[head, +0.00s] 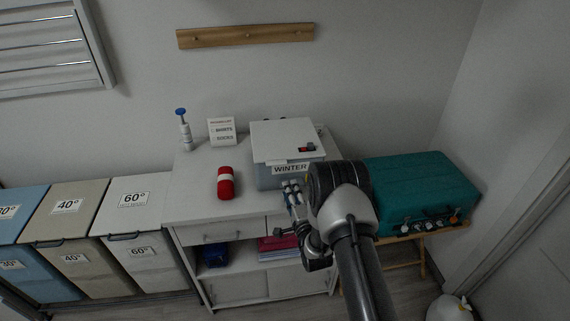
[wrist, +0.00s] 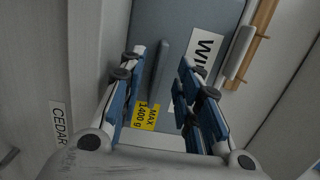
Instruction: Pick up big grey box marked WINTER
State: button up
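The big grey box (head: 264,177) stands on top of the white cabinet, with a pale lid and a white WINTER label on its front. In the wrist view its blue-grey face (wrist: 180,22) fills the top middle, with part of the label and a yellow MAX 1400 g tag. A narrow grey bar, looking like a handle (wrist: 160,72), shows between my fingers. My gripper (head: 291,187) is in front of the box, just below the label. In the wrist view my gripper (wrist: 162,58) has its blue-padded fingers apart, one on each side of the bar. Contact cannot be told.
On the white cabinet (head: 205,205) are a red roll (head: 225,182), a white bottle with a blue top (head: 184,130) and a small sign (head: 221,131). A small red item (head: 307,148) lies on the lid. A teal suitcase (head: 420,188) is at right, laundry bins (head: 130,205) at left.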

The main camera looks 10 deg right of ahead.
jog(key=w, duration=0.2)
jog(key=shift+w+a+f, duration=0.1)
jog(key=shift+w+a, duration=0.05)
jog(key=shift+w, duration=0.2)
jog(key=shift+c, duration=0.5)
grip_shut()
jog(key=shift+r, duration=0.2)
